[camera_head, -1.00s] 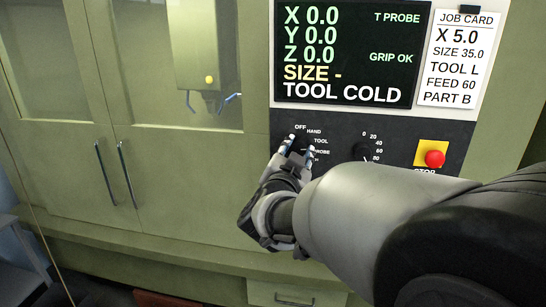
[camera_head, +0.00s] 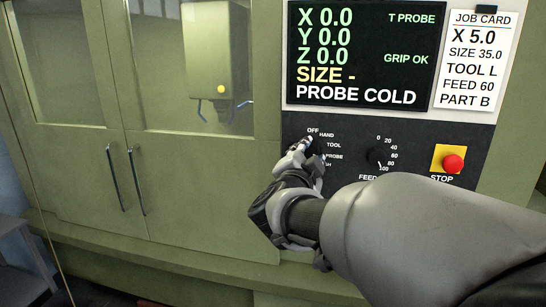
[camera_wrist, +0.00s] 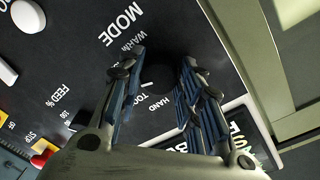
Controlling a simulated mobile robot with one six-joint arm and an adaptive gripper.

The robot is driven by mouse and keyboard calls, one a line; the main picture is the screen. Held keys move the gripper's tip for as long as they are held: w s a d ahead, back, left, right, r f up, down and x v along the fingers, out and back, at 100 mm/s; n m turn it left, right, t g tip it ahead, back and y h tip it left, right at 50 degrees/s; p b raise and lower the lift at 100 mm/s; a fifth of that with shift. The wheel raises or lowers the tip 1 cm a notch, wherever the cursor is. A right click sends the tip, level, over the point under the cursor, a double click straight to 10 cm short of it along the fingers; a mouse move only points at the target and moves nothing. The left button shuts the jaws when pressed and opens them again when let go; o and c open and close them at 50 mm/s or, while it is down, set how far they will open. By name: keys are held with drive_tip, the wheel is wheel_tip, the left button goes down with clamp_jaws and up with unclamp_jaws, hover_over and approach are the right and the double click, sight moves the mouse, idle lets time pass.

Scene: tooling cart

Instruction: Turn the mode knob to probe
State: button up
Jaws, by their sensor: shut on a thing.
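The black mode knob (camera_wrist: 160,77) shows between the fingers in the wrist view, below the word MODE on the dark panel. My gripper (camera_wrist: 157,92) is shut on it, with one finger on each side. In the head view my gripper (camera_head: 308,153) covers most of the knob and part of its scale. The labels OFF, HAND, TOOL and PROBE can be read there; the knob's pointer is hidden. The display (camera_head: 362,55) above reads PROBE COLD on its bottom line.
The feed dial (camera_head: 376,157) is right of my gripper, with the red stop button (camera_head: 453,163) on its yellow plate beyond. A job card (camera_head: 477,60) hangs at the upper right. The green cabinet doors (camera_head: 75,165) with two handles are on the left.

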drive_tip(key=o, duration=1.1)
drive_tip(key=v, duration=1.2)
drive_tip(key=shift+d, duration=0.1)
